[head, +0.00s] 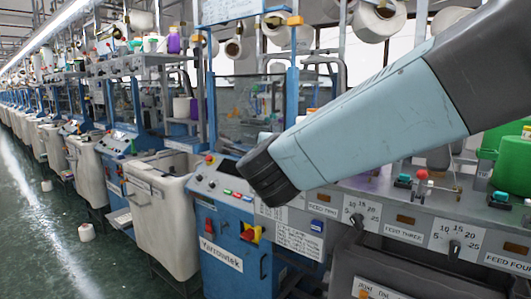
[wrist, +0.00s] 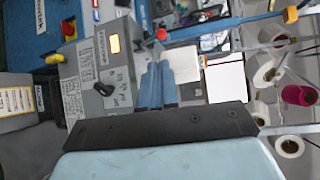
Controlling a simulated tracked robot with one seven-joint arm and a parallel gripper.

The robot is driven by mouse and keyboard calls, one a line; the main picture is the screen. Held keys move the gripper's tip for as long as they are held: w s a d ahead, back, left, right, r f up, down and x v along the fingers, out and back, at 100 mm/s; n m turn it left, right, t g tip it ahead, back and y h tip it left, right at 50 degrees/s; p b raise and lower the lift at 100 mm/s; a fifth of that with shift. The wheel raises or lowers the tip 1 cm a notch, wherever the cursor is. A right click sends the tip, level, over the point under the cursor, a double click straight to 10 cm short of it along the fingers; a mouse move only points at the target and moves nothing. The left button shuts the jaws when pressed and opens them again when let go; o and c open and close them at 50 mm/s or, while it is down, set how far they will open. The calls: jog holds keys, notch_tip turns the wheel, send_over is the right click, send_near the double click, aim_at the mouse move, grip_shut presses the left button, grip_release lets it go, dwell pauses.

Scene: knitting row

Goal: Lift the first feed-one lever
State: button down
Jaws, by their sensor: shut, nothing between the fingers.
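In the wrist view, my gripper (wrist: 158,70) shows as two blue-grey fingers side by side, shut and empty. In that view a black lever knob (wrist: 103,89) on a grey scale plate lies left of the fingers, apart from them. A red ball (wrist: 161,34) shows beyond the fingertips. I cannot read which feed these belong to. In the head view, my arm crosses the machine's front and hides the fingers and part of the panel. The FEED TWO label (head: 324,206), FEED THREE label (head: 403,233) and a red-topped lever (head: 422,175) are visible; no feed-one label is readable.
A blue control box (head: 222,232) with buttons and a red-yellow switch (head: 250,233) stands left of the feed panel. A large pale bin (head: 162,222) stands beside it. Yarn cones (head: 379,20) hang above. The green aisle floor (head: 45,220) is mostly clear.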

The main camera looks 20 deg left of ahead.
jog(key=v, duration=0.3)
dwell(0.5)
jog(key=w+d+n+g, duration=0.35)
jog(key=d+n, duration=0.75)
jog(key=d, duration=0.9)
jog(key=s+d+f+n+g+h, duration=0.1)
jog(key=s+d+f+g+h, duration=0.1)
jog(key=d, duration=0.6)
jog(key=s+d+f+n+g+h, duration=0.1)
jog(key=s+d+f+h, duration=0.1)
jog(key=s+d+f, duration=0.2)
jog(key=s+d+f+n+g+h, duration=0.1)
jog(key=s+d+f, duration=0.3)
jog(key=s+d, duration=0.4)
jog(key=d+g+h, duration=0.1)
jog(key=d, duration=0.5)
jog(key=shift+n+g+h, duration=0.3)
jog(key=shift+g, duration=0.05)
